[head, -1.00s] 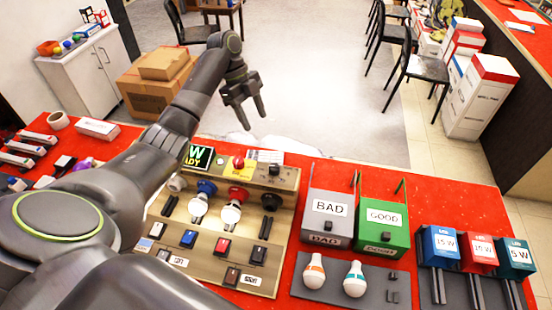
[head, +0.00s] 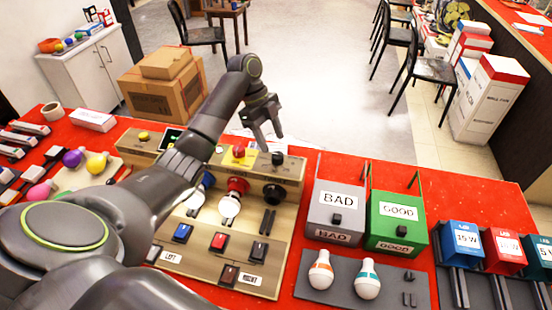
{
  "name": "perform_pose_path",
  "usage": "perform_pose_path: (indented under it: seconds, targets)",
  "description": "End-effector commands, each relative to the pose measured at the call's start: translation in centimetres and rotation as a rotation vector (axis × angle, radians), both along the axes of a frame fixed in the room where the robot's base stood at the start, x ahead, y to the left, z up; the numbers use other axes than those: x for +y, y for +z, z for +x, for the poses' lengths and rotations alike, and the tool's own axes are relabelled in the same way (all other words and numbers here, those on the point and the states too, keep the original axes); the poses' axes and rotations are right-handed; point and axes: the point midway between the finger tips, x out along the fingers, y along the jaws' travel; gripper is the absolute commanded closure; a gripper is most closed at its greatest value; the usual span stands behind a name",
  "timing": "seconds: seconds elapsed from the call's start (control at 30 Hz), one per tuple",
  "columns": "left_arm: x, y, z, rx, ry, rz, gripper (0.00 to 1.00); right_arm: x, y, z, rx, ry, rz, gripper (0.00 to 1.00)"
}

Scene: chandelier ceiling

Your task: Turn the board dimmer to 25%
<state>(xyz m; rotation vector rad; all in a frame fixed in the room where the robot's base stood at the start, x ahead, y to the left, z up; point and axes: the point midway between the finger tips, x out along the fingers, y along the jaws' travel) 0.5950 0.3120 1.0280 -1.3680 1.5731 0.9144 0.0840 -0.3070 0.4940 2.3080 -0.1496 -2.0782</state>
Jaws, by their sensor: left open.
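The wooden control board (head: 225,262) lies on the red table, partly hidden by my left arm. A small black knob (head: 278,158) stands on its raised back strip at the right; this looks like the dimmer. Its scale and setting are too small to read. A red push button (head: 239,152) on a yellow base is left of the knob. My left gripper (head: 266,138) is open and empty, with its fingers pointing down. In the picture it is just above and behind the knob, apart from it. My right gripper is not in view.
The board also has a black socket (head: 274,193), a white bulb (head: 230,205) in a red socket and rocker switches. A grey BAD bin (head: 337,205) and a green GOOD bin (head: 397,215) stand to its right. Two bulbs lie on a grey tray (head: 338,293) in front.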

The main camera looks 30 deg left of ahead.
Motion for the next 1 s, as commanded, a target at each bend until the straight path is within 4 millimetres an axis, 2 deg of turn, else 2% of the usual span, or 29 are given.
perform_pose_path:
  seconds: [0.03,0.17,0.23,0.4,0.73,1.0]
  targets:
    - [-0.3,-1.2,0.0,0.0,-0.001,0.0,0.48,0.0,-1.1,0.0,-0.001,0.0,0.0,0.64]
    - [-0.9,-2.5,-0.1,0.0,-0.001,0.0,0.48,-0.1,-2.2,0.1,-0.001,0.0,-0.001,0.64]
    - [-1.3,-2.9,-0.2,0.003,0.0,-0.003,0.48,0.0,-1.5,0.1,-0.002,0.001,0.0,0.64]
    - [-1.8,-4.2,-0.3,0.0,-0.001,-0.002,0.48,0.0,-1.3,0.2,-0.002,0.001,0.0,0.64]
    - [-1.9,-4.6,-0.3,0.0,0.0,0.0,0.48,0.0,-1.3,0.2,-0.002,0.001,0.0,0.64]
    - [-1.9,-4.6,-0.3,0.0,0.0,0.0,0.82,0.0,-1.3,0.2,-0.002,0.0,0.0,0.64]
